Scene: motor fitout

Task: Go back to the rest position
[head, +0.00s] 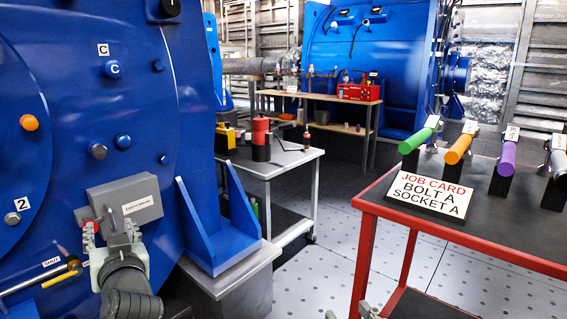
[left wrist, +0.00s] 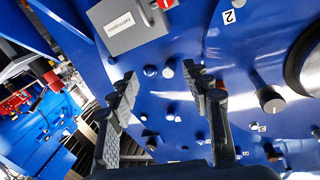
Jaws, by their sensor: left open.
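My left gripper (head: 112,232) is in front of the blue motor housing (head: 130,90), just below a grey labelled box (head: 128,202). In the left wrist view its two fingers (left wrist: 164,85) are spread apart with nothing between them. The blue housing face with several studs and knobs lies beyond them, and the grey box (left wrist: 128,28) is at the upper left. My right gripper (head: 352,312) shows only at the bottom edge of the head view. Its tips are apart, and the rest is cut off.
A red table (head: 455,235) at the right bears a job card (head: 428,194) reading "BOLT A, SOCKET A" and several coloured-handled tools. A blue bracket (head: 222,235) stands right of the left gripper. A grey cart (head: 285,168) and a wooden bench (head: 320,97) stand farther back. Open floor (head: 320,265) lies between.

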